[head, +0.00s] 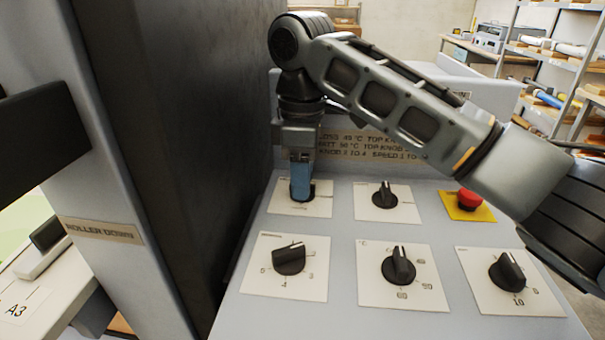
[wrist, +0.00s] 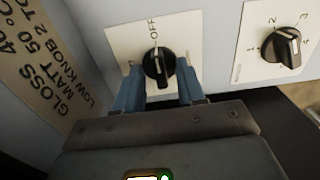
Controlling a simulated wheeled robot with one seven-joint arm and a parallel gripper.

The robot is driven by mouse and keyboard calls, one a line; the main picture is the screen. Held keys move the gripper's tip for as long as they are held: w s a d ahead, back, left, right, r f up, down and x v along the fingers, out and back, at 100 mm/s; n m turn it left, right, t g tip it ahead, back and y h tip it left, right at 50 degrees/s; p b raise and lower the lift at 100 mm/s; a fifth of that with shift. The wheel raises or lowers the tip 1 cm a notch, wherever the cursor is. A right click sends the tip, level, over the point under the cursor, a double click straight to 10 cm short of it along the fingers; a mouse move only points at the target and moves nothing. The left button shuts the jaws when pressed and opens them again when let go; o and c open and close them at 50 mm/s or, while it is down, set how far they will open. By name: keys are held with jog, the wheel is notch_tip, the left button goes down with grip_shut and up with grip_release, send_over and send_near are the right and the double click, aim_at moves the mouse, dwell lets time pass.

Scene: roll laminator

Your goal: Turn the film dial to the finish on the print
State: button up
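A black dial (wrist: 158,68) on a white plate, in the top-left place on the sloped panel, has its pointer towards the word OFF in the wrist view. My gripper (wrist: 160,85) is at this dial, its two blue fingers apart, one on each side of the knob. A thin gap seems to show by the right finger. In the head view my gripper (head: 302,190) points down at the same plate and hides most of the dial. I cannot read a name on the plate. A tan label (head: 365,152) behind it carries gloss and matt settings, partly hidden by my arm.
Other black dials stand close by: top middle (head: 385,195), lower left (head: 289,259), lower middle (head: 398,266) and lower right (head: 507,272). A red button (head: 467,199) on yellow is at the right.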

grip_shut()
jog(key=shift+r+m+p, duration=0.15)
jog(key=shift+m+p, duration=0.15)
jog(key=shift+p, duration=0.25)
jog(key=m+p, duration=0.2)
jog(key=p, duration=0.2)
jog(key=shift+r+m, duration=0.15)
jog(key=shift+m, duration=0.25)
jog(key=m+p, duration=0.3)
jog(key=p, duration=0.1)
jog(key=m, duration=0.3)
jog(key=m+p, duration=0.1)
jog(key=m, duration=0.1)
jog(key=shift+f, duration=0.3)
jog(key=m, duration=0.6)
jog(key=shift+m, duration=0.4)
